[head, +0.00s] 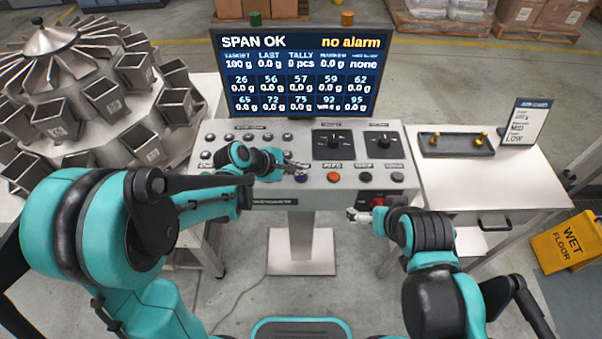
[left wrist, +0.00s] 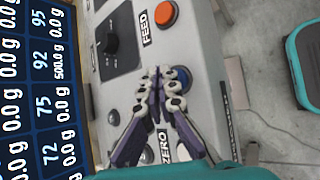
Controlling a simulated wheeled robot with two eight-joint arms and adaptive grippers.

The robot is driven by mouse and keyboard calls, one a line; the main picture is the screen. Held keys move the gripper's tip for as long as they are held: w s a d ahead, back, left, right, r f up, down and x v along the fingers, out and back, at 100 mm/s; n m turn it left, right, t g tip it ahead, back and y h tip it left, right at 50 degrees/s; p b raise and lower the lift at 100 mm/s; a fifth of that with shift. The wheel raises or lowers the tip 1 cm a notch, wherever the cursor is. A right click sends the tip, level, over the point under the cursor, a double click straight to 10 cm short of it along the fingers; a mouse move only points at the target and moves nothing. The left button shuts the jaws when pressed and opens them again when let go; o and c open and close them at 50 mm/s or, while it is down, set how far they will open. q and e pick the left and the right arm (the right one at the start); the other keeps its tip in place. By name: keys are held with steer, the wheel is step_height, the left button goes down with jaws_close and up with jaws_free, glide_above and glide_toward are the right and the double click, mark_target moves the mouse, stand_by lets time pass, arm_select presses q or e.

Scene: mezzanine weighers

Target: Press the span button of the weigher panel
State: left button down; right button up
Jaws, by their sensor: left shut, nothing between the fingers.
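The weigher panel (head: 262,190) is a grey sloped console below a screen (head: 300,75) that reads "SPAN OK" and "no alarm". A blue button (head: 301,178) sits on its front row, left of the orange FEED button (head: 333,174). In the left wrist view the blue button (left wrist: 181,78) is partly covered by my left gripper (left wrist: 160,78), which is shut and empty with its tips at the button. I cannot tell whether they touch. The blue button's label is hidden. My right gripper (head: 356,214) hangs before the panel's lower front edge, its fingers too small to judge.
Black buttons (head: 365,177) and two rotary knobs (head: 334,141) sit on the panel's right half. A red knob (head: 377,202) is near my right gripper. A side table (head: 500,185) holds a tray of weights (head: 456,153). A yellow wet-floor sign (head: 567,246) stands right.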

mark_target(298, 177)
arm_select(q)
steer(key=shift+r, duration=0.1)
steer(key=shift+r+p, duration=1.9)
steer(key=shift+r, duration=0.65)
steer(key=shift+f, duration=0.1)
steer(key=shift+s+a, duration=0.1)
steer(key=s+a+f+m+t+y+b, duration=0.1)
steer(key=s+a+f+m+y+b, duration=0.1)
steer(key=s+a+m+b, duration=0.3)
steer(key=s+a+f+m+y+b, duration=0.1)
steer(key=s+a+m+y+b, duration=0.4)
steer(key=s+a+m, duration=0.6)
steer(key=shift+s+a+f+t+b, duration=0.3)
steer(key=shift+s+a+f+t, duration=0.15)
steer(key=shift+s, duration=0.75)
